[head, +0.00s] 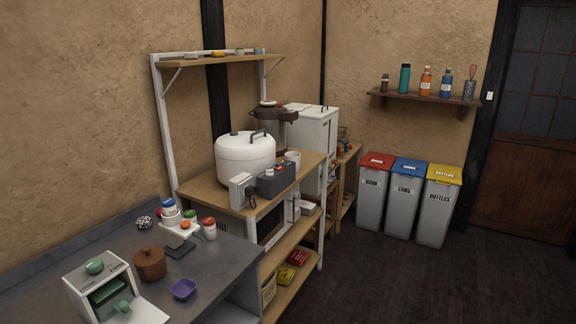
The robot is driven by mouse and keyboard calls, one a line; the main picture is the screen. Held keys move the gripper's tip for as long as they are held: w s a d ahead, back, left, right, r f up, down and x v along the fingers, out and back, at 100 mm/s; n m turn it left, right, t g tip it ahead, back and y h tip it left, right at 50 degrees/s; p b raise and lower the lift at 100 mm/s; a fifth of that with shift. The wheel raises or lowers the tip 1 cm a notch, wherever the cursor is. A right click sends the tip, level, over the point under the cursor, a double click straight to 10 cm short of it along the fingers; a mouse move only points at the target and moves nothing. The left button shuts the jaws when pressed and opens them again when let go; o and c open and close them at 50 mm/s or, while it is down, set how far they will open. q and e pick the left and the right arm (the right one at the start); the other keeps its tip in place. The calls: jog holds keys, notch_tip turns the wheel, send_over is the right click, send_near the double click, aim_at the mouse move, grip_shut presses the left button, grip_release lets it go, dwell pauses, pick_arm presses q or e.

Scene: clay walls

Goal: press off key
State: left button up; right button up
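I cannot make out a key marked off in the head view. A small white box (241,191) stands at the front edge of the wooden shelf unit. A dark grey box (276,181) with a small red spot sits to its right. Any keys on these two are too small to tell. A large white rounded cooker (244,165) with a dark handle stands behind them. A white toaster-like appliance (86,284) with its door down is at the lower left, with green dishes in and on it. Neither of my grippers is in view.
The grey counter (222,262) holds a brown pot (149,265), a purple bowl (183,290) and several jars. Several bins, one with a blue lid (409,171), stand by the back wall under a bottle shelf (425,99). The dark floor (390,285) at right is clear.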

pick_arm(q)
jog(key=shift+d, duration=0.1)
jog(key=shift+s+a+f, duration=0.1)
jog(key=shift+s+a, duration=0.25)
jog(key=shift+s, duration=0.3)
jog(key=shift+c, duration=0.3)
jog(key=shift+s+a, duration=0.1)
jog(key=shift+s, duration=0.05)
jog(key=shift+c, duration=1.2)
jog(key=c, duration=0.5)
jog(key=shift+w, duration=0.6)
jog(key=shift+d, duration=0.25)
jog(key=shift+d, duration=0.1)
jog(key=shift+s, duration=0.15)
